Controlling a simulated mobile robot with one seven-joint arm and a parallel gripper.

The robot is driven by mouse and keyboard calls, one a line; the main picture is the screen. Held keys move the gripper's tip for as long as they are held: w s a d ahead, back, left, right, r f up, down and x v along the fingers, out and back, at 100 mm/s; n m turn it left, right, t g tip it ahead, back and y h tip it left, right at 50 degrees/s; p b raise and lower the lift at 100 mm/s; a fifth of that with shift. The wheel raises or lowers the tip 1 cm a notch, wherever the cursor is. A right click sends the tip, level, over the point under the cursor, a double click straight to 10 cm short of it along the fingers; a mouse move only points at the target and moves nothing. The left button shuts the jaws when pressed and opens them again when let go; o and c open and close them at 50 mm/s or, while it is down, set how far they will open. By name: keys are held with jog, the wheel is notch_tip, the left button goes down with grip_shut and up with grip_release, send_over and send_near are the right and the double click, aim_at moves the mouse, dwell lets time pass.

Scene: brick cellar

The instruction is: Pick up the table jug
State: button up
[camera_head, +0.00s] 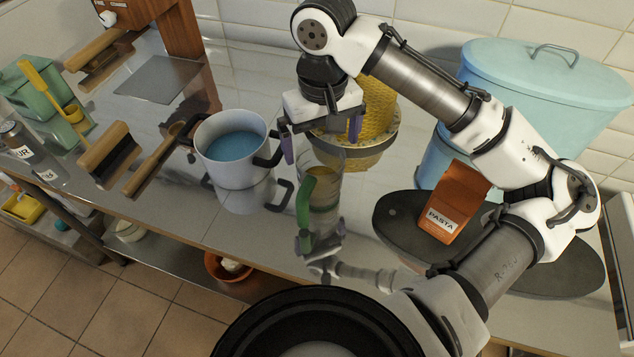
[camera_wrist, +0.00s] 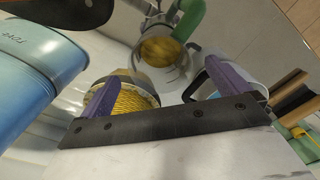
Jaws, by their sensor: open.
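The table jug looks like the clear glass jug (camera_head: 326,196) with a green handle, standing upright on the shiny metal counter in the middle of the head view. Its handle faces the front. In the wrist view the jug (camera_wrist: 163,62) shows beyond the fingers, with its green handle at the top. My gripper (camera_head: 321,140) points down with its two purple fingers apart and nothing between them. It is above and slightly behind the jug, apart from it as far as I can tell. The fingers also show in the wrist view (camera_wrist: 160,88).
A white pot (camera_head: 232,168), blue inside, stands close left of the jug. A yellow woven basket in a bowl (camera_head: 376,110) stands close behind. An orange pasta box (camera_head: 452,205) stands on a dark board (camera_head: 560,265) at right. Brushes (camera_head: 108,155) lie at left.

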aim_at(316, 184)
jog(key=shift+d+f+p, duration=0.15)
jog(key=shift+f+p, duration=0.6)
jog(key=shift+f, duration=2.05)
jog(key=c, duration=1.3)
